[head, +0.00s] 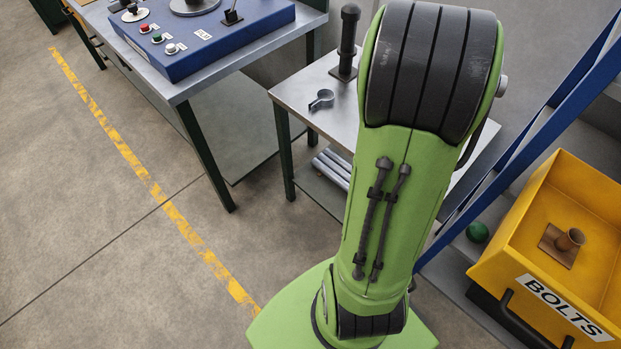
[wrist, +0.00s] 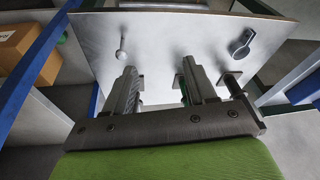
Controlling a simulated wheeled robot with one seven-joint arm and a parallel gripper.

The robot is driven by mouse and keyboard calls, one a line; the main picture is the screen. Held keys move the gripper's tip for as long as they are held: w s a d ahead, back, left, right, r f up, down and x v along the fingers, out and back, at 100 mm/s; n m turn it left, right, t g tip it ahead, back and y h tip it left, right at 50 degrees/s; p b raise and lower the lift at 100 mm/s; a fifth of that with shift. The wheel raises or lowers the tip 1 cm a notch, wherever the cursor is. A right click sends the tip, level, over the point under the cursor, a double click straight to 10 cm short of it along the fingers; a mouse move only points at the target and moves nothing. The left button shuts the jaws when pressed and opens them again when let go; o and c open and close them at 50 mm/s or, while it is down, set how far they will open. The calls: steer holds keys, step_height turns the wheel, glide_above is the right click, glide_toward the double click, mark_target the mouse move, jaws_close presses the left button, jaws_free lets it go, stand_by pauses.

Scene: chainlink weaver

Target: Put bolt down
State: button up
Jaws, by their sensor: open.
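A dark bolt (head: 349,38) stands upright on its square plate on the small metal table (head: 290,88) in the head view. In the wrist view a dark upright bolt (wrist: 233,84) stands just right of the right finger, outside the jaws. My gripper (wrist: 161,82) is open, its two fingers spread over the tabletop (wrist: 180,35). My arm hides the gripper in the head view.
A grey ring clamp (head: 321,99) lies on the table. A yellow bin (head: 522,236) labelled BOLTS holds a rusty bolt (head: 568,240). A blue control panel (head: 215,38) sits on the left workbench. A green ball (head: 478,232) lies beside the bin. Blue bars (head: 520,150) stand right.

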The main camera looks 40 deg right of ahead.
steer(key=w+a+r+n+t+y, duration=0.1)
steer(key=a+r+n, duration=0.2)
steer(key=a, duration=0.5)
steer(key=w+a+r+n+t, duration=0.1)
steer(key=a+r+n, duration=0.2)
steer(key=a, duration=0.5)
steer(key=s+a+r+n+t+y, duration=0.1)
steer(key=s+a+n, duration=0.6)
steer(key=a, duration=0.7)
steer(key=shift+s+t, duration=0.3)
steer(key=shift+s, duration=0.95)
steer(key=shift+r, duration=0.15)
